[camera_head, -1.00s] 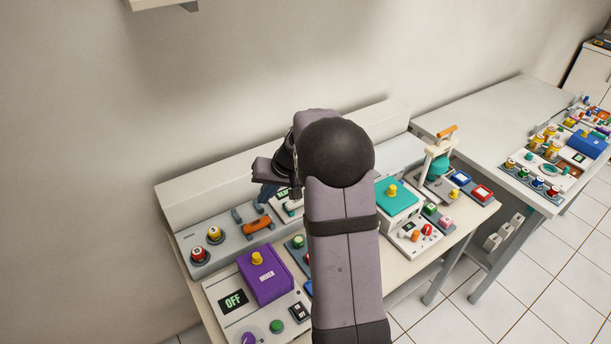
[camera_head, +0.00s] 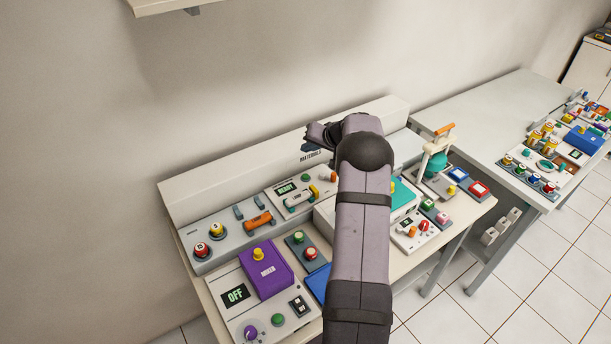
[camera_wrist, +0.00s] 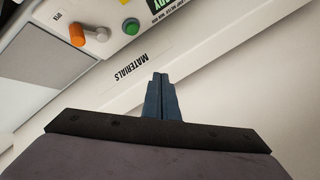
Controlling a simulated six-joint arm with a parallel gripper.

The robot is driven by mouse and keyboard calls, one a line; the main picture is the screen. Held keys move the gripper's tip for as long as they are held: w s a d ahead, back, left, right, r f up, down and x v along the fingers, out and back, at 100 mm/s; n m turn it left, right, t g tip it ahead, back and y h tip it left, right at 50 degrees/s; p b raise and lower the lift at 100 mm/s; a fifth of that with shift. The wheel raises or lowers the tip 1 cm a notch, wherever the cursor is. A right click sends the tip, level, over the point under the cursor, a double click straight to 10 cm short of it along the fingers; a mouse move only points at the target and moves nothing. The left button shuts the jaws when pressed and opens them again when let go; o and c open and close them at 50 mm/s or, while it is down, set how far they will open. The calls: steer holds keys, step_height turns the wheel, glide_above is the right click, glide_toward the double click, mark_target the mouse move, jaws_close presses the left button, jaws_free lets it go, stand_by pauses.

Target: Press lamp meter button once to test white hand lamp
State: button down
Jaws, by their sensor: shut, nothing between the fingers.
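The lamp meter panel, with a green READY display (camera_head: 286,189), sits at the back of the bench in the head view. Its green button (camera_head: 305,178) is to the right of the display and also shows at the top of the wrist view (camera_wrist: 131,27). The white hand lamp (camera_head: 297,199) lies below the display, partly cut off in the wrist view. My gripper (camera_wrist: 161,78) is shut and empty, its blue fingers over the white back ledge by the MATERIALS label (camera_wrist: 131,68). It is beside the button, apart from it in the wrist view.
An orange lever (camera_wrist: 77,34) stands near the button. A purple mixer (camera_head: 264,272) and red-topped knobs (camera_head: 202,250) are at the left. A teal-topped box (camera_head: 402,200) is right of my arm, which hides part of the bench. The wall is close behind the ledge.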

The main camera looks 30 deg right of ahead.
steer(key=shift+f, duration=0.15)
step_height(320, 180, down, 7)
steer(key=b, duration=0.3)
steer(key=shift+f+b, duration=0.8)
steer(key=shift+b, duration=0.2)
steer(key=shift+a+f+b, duration=0.1)
steer(key=shift+f+b, duration=0.9)
steer(key=shift+b, duration=0.7)
stand_by(2.8)
steer(key=shift+r, duration=1)
steer(key=shift+r+p, duration=1.35)
steer(key=shift+r, duration=1.15)
